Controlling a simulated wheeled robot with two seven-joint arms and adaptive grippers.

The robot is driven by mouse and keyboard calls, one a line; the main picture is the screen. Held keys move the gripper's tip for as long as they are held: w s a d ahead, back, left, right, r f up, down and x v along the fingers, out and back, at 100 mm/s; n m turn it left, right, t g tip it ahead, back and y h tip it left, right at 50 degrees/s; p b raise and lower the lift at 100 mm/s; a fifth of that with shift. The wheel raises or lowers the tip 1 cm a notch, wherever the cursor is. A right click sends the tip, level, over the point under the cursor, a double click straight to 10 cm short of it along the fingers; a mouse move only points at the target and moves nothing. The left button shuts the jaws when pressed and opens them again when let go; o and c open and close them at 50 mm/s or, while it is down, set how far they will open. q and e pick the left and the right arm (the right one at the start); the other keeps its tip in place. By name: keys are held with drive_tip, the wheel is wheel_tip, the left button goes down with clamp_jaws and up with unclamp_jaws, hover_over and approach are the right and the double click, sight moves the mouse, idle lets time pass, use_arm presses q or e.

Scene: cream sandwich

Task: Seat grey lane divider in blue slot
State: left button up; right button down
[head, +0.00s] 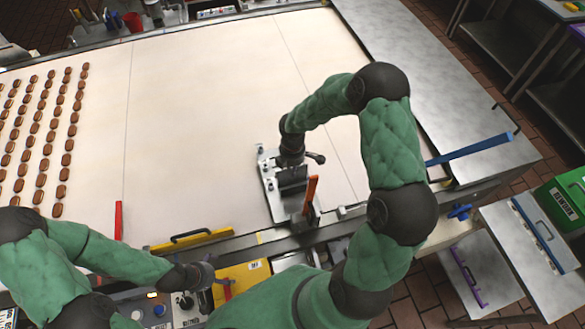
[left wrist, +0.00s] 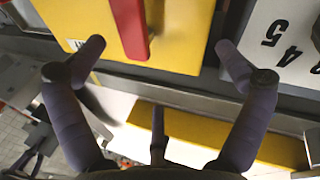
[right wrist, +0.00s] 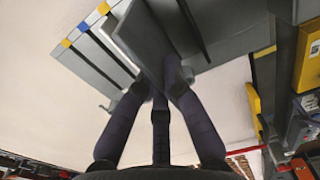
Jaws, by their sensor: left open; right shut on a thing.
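The grey lane divider (right wrist: 145,40) is a flat plate in the right wrist view. My right gripper (right wrist: 165,78) is shut on its lower end. The plate stands tilted in that picture, over a grey slotted fixture (right wrist: 95,62). A blue mark (right wrist: 66,42) and two yellow marks (right wrist: 81,27) lie along the fixture's edge. I cannot tell whether the divider touches a slot. In the head view the fixture (head: 268,184) is partly hidden under my right arm. My left gripper (left wrist: 160,46) is open, its fingers apart on both sides of a red handle (left wrist: 131,28).
A yellow box (head: 243,275) lies below my left gripper. An orange lever (head: 310,193) stands beside the fixture. A yellow bar (head: 190,240) and a red bar (head: 118,220) lie at the belt's near edge. Rows of brown sandwich pieces (head: 45,150) lie left. The middle belt (head: 205,120) is clear.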

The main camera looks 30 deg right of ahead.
sight(294, 180)
use_arm(q)
drive_tip(key=shift+f+b, duration=1.1)
use_arm(e)
drive_tip(key=shift+f, duration=1.4)
